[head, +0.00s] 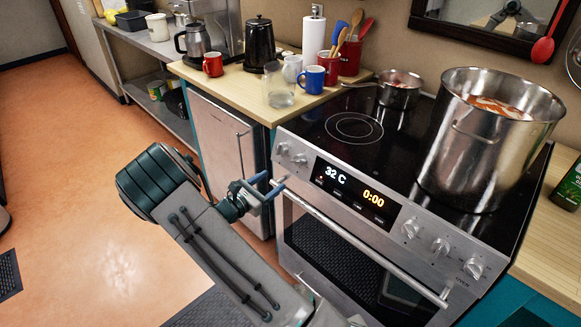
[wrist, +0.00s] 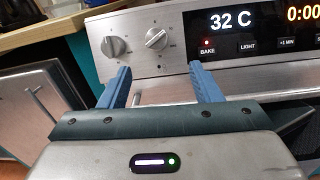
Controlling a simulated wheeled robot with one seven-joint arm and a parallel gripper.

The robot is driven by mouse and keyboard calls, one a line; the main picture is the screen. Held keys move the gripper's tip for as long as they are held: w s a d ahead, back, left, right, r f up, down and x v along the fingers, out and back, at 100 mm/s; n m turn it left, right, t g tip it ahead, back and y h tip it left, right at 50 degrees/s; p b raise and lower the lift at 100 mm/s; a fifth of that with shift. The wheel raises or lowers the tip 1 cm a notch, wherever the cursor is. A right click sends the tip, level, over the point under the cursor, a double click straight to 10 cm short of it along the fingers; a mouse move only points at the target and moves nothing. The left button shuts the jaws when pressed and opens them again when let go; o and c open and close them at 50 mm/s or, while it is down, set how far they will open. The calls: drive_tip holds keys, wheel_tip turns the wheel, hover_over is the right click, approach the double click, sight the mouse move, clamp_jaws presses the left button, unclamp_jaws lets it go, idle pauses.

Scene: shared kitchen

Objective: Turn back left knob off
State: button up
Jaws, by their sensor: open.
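The stove (head: 345,225) has two silver knobs at the left end of its front panel: an outer left knob (head: 283,148) and an inner one (head: 299,159). In the wrist view the left knob (wrist: 114,47) and the right knob (wrist: 157,39) are both clear of my fingers. The right one's grip looks tilted; the knob labels are too small to read, so I cannot tell which is the back left knob. My gripper (head: 273,182) is open and empty, below and in front of this pair. Its blue fingers (wrist: 160,70) point at the panel without touching the knobs.
A saucepan (head: 399,92) sits on the back left burner, and a large pot (head: 475,155) stands on the right side. The oven handle (head: 365,252) runs below the panel. Several mugs stand on the counter (head: 225,82) to the left.

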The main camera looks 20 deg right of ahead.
sight(299, 160)
drive_tip(key=p+x, duration=0.1)
drive_tip(key=x, duration=1)
drive_tip(key=shift+w+d, duration=0.2)
